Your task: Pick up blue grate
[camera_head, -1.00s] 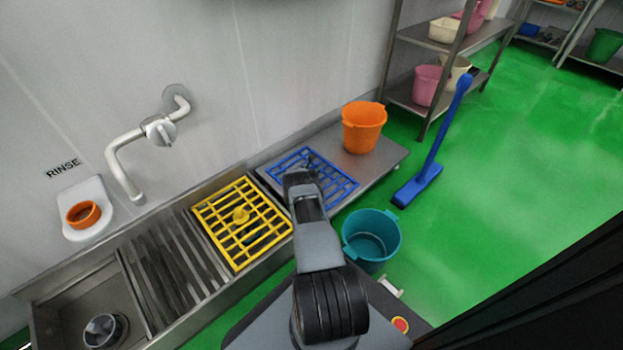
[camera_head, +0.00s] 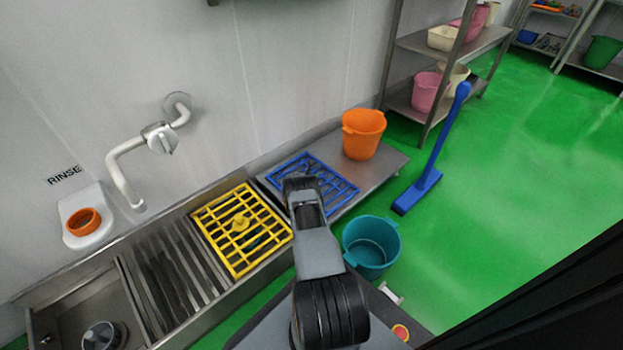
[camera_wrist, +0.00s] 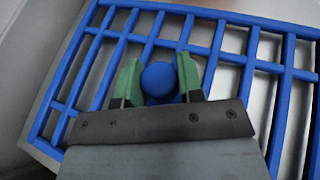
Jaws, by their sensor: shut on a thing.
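The blue grate (camera_head: 338,187) lies on the steel counter, right of the yellow grate in the head view. It fills much of the wrist view (camera_wrist: 225,40), with a round blue knob (camera_wrist: 160,80) near its middle. My gripper (camera_wrist: 158,82) has its two green fingers on either side of this knob, shut on it. In the head view my arm comes from below and hides the gripper and part of the grate. The grate appears to lie flat; I cannot tell any gap beneath it.
The yellow grate (camera_head: 222,214) lies left over the sink unit. An orange bucket (camera_head: 363,140) stands on the counter (camera_head: 388,157) behind the blue grate. A teal bucket (camera_head: 372,250) stands on the floor to the right. A blue squeegee (camera_head: 421,185) stands beyond. Green floor at right is open.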

